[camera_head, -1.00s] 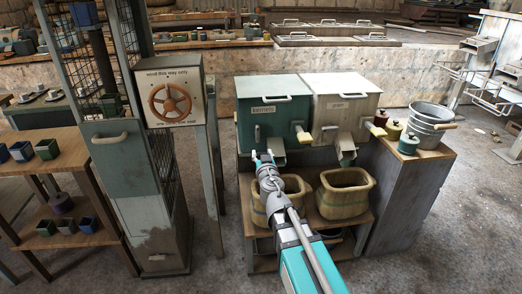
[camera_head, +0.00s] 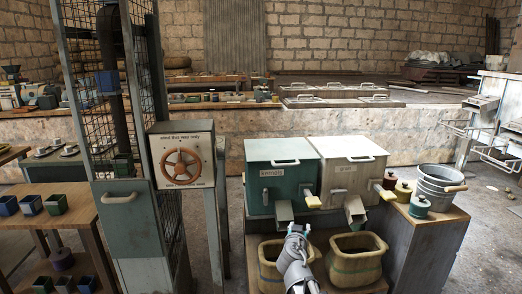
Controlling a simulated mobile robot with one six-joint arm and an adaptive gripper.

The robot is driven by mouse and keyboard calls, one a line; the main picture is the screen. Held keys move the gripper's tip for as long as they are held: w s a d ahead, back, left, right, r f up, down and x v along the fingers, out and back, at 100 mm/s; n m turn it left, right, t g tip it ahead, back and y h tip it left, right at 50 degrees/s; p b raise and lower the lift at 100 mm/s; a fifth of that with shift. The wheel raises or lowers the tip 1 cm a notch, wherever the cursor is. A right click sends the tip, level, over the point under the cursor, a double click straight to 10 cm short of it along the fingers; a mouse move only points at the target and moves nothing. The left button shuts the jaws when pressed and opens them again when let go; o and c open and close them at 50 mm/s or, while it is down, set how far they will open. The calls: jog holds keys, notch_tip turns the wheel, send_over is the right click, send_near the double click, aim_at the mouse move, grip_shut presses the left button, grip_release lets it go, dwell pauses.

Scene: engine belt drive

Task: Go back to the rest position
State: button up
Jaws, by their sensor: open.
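My gripper (camera_head: 298,230) is at the lower middle of the head view, pointing away from me. It is small here, and I see nothing held in it. It shows in front of the stand, just below the green bin's spout (camera_head: 284,212) in the picture. It overlaps the rim of the left woven basket (camera_head: 268,268). I cannot tell whether it touches anything. Most of my arm is below the bottom edge of the view.
A green bin labelled "kernels" (camera_head: 272,185) and a cream bin (camera_head: 352,180) stand side by side. A second basket (camera_head: 357,262), a metal bucket (camera_head: 436,185) and lidded pots (camera_head: 403,191) are to the right. A wheel box (camera_head: 182,163) stands left.

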jog(key=s+d+f+m+g+h, duration=0.1)
jog(key=s+d+f+g, duration=0.7)
jog(key=s+f+g, duration=0.15)
jog(key=s+a+f+n+g+y+p, duration=0.1)
jog(key=s+a+f+n+g+y, duration=0.15)
jog(key=s, duration=0.35)
jog(key=s+a+f+n+g+y+p, duration=0.1)
jog(key=s+a+g+y, duration=0.1)
jog(key=s+g+y, duration=0.3)
notch_tip(320, 180, up, 37)
jog(key=t+h+p, duration=0.1)
jog(key=h+p, duration=0.1)
jog(key=p, duration=3.5)
jog(key=shift+s+d+p, duration=0.15)
jog(key=shift+d+p, duration=0.1)
jog(key=shift+p, duration=0.05)
